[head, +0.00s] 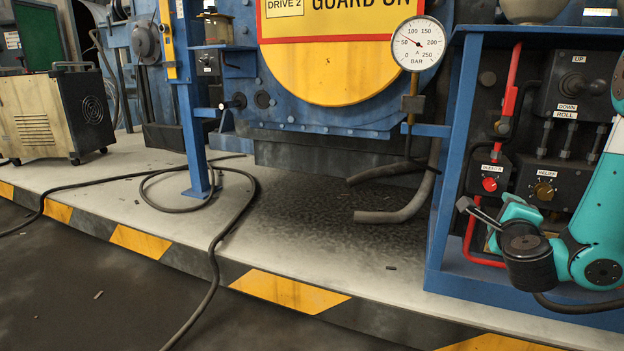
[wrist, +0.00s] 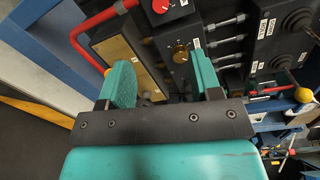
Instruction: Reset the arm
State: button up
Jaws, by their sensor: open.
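My teal arm comes in from the right edge of the head view, in front of the blue control cabinet (head: 448,170). My gripper (wrist: 163,78) shows two teal fingers spread apart in the wrist view, with nothing between them. A brass knob (wrist: 180,52) on a dark box appears beyond the gap, apart from the fingers. A red knob (wrist: 160,5) is above it. In the head view the red knob (head: 490,184) and the brass knob (head: 544,191) are on the lower panel, near my gripper; its fingertips are hard to make out there.
A red pipe (head: 511,95) runs down inside the cabinet. Lever boxes (head: 578,85) sit at its upper right. A pressure gauge (head: 418,43) stands left of the cabinet. A black cable (head: 215,255) crosses the floor. A beige wheeled unit (head: 55,115) is far left. The middle floor is mostly clear.

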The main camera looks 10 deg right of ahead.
jog(key=w+a+r+n+g+y+p, duration=0.1)
jog(key=a+r+n+y+p, duration=0.3)
jog(key=a+n+y, duration=0.75)
jog(key=w+a+r+n+y+p, duration=0.15)
jog(key=a+r+n+y, duration=0.55)
jog(key=a, duration=1)
jog(key=s+a+r+n+g+h+p, duration=0.1)
jog(key=s+a+n+g+p, duration=0.1)
jog(key=s+a+n+g, duration=0.25)
jog(key=s+a+r+n+g+p, duration=0.1)
jog(key=s+a+n+g+p, duration=0.15)
jog(key=s+n, duration=0.4)
jog(key=s+a+n+g+h+p, duration=0.1)
jog(key=s+a+n+g, duration=0.25)
jog(key=s, duration=0.45)
jog(key=s+d+r+n+g+h+p, duration=0.2)
jog(key=s+r+g, duration=0.1)
jog(key=s, duration=0.3)
notch_tip(320, 180, up, 37)
jog(key=w+p, duration=0.1)
jog(key=p, duration=3.6)
jog(key=shift+f, duration=0.2)
jog(key=shift+t, duration=0.25)
